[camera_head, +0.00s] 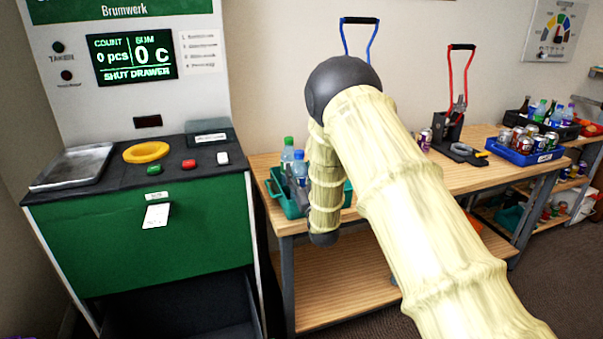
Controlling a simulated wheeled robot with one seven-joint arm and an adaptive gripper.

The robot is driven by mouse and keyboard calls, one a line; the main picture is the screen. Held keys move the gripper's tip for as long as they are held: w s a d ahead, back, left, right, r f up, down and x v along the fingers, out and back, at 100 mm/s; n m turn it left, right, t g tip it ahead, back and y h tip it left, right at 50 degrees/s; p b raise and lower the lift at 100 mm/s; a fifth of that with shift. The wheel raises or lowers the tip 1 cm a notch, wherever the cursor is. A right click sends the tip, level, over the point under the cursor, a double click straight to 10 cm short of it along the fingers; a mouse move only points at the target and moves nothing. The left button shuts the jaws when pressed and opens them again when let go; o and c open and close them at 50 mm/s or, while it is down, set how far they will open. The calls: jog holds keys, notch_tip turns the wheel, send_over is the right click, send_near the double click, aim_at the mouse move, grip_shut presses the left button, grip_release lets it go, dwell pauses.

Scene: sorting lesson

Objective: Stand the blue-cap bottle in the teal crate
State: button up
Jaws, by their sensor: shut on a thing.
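The teal crate (287,207) stands on the left end of the wooden workbench, partly hidden behind my arm. The blue-cap bottle (299,166) is upright, at the crate, close to the left side of my forearm. A green-cap bottle (287,152) stands just behind and left of it. My gripper (298,188) is a dark grey shape at the crate, largely covered by my arm. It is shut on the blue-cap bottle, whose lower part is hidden. I cannot tell whether the bottle's base touches the crate floor.
A green counting machine (150,240) with a metal tray (72,167) and yellow ring (146,152) stands left of the bench. A red-handled can crusher (458,100) stands farther right. A blue crate (525,152) of cans and a dark crate of bottles (541,122) stand at the far right.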

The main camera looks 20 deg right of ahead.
jog(key=o, duration=1)
jog(key=shift+s+f, duration=0.1)
jog(key=shift+f, duration=0.3)
jog(key=shift+c, duration=0.2)
jog(key=shift+o, duration=1)
jog(key=shift+f, duration=0.1)
jog(key=shift+r, duration=0.3)
